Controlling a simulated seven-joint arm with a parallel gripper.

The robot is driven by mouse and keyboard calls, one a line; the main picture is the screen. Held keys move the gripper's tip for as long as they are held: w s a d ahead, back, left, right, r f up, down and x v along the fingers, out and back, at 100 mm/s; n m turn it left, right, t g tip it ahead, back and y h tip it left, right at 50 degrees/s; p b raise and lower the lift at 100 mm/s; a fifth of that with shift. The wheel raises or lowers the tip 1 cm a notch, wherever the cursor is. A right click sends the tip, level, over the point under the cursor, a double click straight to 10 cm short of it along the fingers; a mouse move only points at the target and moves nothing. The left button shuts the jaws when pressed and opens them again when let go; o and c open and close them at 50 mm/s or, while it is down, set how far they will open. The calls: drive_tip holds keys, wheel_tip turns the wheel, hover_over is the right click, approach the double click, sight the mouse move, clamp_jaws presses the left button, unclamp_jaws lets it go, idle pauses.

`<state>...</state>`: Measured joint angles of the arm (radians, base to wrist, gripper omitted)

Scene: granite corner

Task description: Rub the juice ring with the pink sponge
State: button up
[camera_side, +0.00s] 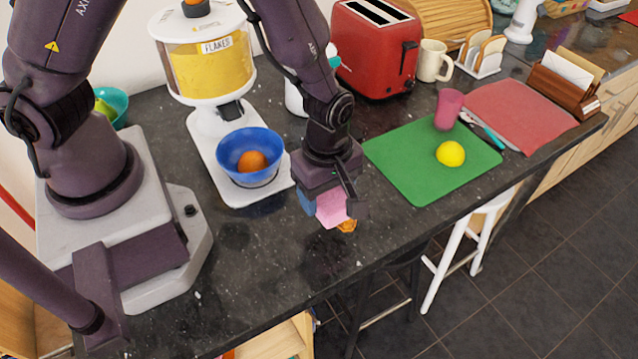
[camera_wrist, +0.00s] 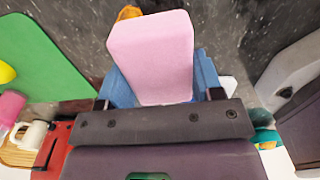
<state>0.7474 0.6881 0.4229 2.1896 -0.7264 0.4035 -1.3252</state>
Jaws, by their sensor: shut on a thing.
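The pink sponge (camera_side: 331,208) is held in my gripper (camera_side: 330,203), low over the dark counter near its front edge. In the wrist view the sponge (camera_wrist: 152,55) sticks out between the blue finger pads of my gripper (camera_wrist: 163,84), which are shut on its sides. A small orange patch (camera_side: 347,226) shows just beside the sponge's lower right. It also peeks out past the sponge's far end in the wrist view (camera_wrist: 129,12). Most of it is hidden, so I cannot tell whether it is the juice ring or whether the sponge touches it.
A blue bowl (camera_side: 232,146) with an orange fruit stands under the flakes dispenser (camera_side: 212,70), left of my gripper. To the right is a green board (camera_side: 400,165) with a lemon (camera_side: 450,154) and pink cup (camera_side: 448,108). The red toaster (camera_side: 375,50) stands behind.

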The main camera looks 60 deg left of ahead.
drive_tip(key=shift+f, duration=3.4)
drive_tip(key=shift+w+r, duration=0.35)
drive_tip(key=shift+w, duration=0.2)
drive_tip(key=shift+c, duration=0.3)
drive_tip(key=shift+w+f, duration=0.15)
drive_tip(key=shift+w, duration=3)
drive_tip(key=shift+s+f, duration=0.1)
drive_tip(key=shift+s, duration=3.65)
drive_tip(key=w, duration=0.5)
drive_tip(key=shift+r, duration=0.2)
drive_tip(key=shift+w, duration=1.1)
drive_tip(key=shift+w+f, duration=0.2)
drive_tip(key=shift+w, duration=0.1)
drive_tip(key=shift+s+r, duration=0.1)
drive_tip(key=shift+s, duration=3.9)
drive_tip(key=shift+w+r, duration=0.1)
drive_tip(key=shift+r, duration=3.9)
